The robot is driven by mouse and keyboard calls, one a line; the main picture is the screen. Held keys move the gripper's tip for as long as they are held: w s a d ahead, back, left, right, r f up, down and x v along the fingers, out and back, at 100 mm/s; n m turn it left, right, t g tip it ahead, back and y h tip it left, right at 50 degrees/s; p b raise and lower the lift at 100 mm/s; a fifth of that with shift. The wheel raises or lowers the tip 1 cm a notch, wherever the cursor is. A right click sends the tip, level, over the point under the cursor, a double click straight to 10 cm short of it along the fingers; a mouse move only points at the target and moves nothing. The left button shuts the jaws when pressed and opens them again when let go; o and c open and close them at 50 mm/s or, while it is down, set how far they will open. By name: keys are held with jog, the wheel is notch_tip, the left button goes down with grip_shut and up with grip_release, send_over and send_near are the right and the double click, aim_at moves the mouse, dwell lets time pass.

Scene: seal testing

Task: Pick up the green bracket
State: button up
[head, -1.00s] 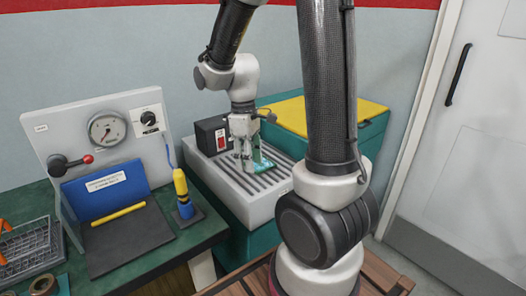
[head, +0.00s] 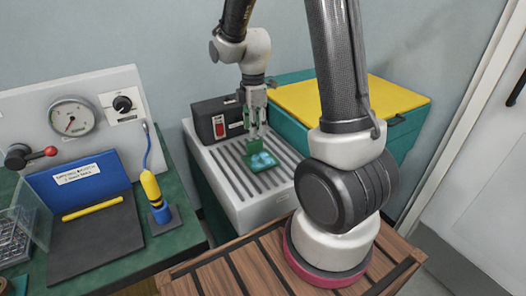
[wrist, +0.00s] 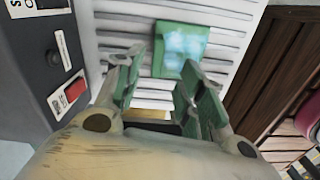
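The green bracket (head: 262,161) rests on the grey slatted top of a bench unit (head: 226,172). It has a flat plate with pale blue-white patches and a raised edge. In the wrist view the bracket (wrist: 180,52) lies just beyond my fingertips. My gripper (head: 256,132) points down above the bracket's far side in the head view. In the wrist view my gripper (wrist: 162,64) has its two green-padded fingers spread apart with nothing between them. Whether a fingertip touches the bracket cannot be told.
A black box with a red switch (head: 218,125) stands close to the left of my gripper. A teal bin with a yellow lid (head: 345,98) is at right. A green workbench (head: 188,232) at left holds a gauge panel (head: 95,95) and a yellow-blue tool (head: 154,194).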

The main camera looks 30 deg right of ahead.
aim_at(254, 141)
jog(key=shift+w+n, duration=0.25)
jog(key=shift+n, duration=0.55)
jog(key=shift+f, duration=0.25)
notch_tip(254, 141, down, 7)
jog(key=shift+s+f, duration=0.1)
jog(key=shift+f, duration=0.1)
grip_shut()
